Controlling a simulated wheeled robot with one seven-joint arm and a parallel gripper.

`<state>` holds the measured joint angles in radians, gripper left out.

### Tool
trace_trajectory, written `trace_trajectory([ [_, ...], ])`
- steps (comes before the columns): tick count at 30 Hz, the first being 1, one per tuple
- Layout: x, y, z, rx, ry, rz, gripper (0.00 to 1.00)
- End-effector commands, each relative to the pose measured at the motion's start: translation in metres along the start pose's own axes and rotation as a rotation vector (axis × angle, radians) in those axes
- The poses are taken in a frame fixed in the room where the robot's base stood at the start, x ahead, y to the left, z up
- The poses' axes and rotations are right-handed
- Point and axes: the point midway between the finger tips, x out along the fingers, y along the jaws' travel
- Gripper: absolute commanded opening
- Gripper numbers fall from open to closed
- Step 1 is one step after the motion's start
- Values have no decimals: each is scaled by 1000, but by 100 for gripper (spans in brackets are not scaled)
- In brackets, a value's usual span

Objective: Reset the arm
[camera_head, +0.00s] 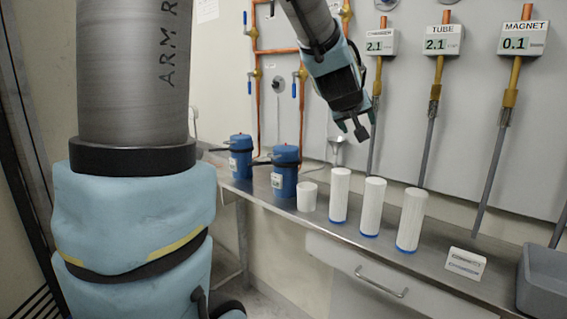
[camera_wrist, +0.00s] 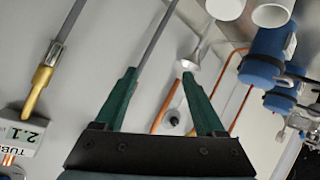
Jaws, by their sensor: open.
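My gripper (camera_head: 353,129) is in the air above the metal bench, in front of the wall panel. It points down and its jaws are open and empty. In the wrist view my gripper (camera_wrist: 157,75) shows two dark green fingers set wide apart, with nothing between them but the wall and thin tubes behind. My arm reaches in from the top of the head view, and a large part of it stands close at the left.
On the bench (camera_head: 460,292) stand two blue canisters (camera_head: 285,175), a white cup (camera_head: 307,196) and several white cylinders (camera_head: 373,208). A grey bin (camera_head: 543,283) is at the right end. Gauges (camera_head: 442,40) and pipes line the wall. The air around the gripper looks clear.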

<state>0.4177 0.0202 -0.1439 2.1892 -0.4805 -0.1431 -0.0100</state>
Motion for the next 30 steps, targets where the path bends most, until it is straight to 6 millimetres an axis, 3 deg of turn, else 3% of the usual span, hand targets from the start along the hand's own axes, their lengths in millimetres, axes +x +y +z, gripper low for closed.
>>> trace_trajectory([
  [1,-1,-35,20,21,-71,-53,72],
  [6,-24,-132,94,77,-330,-202,72],
  [9,-51,-182,137,90,-484,-280,72],
  [12,-81,-219,174,92,-624,-342,72],
  [15,-108,-244,202,90,-732,-385,72],
  [19,-129,-259,222,86,-812,-414,72],
  [30,-134,-262,227,86,-834,-421,72],
])
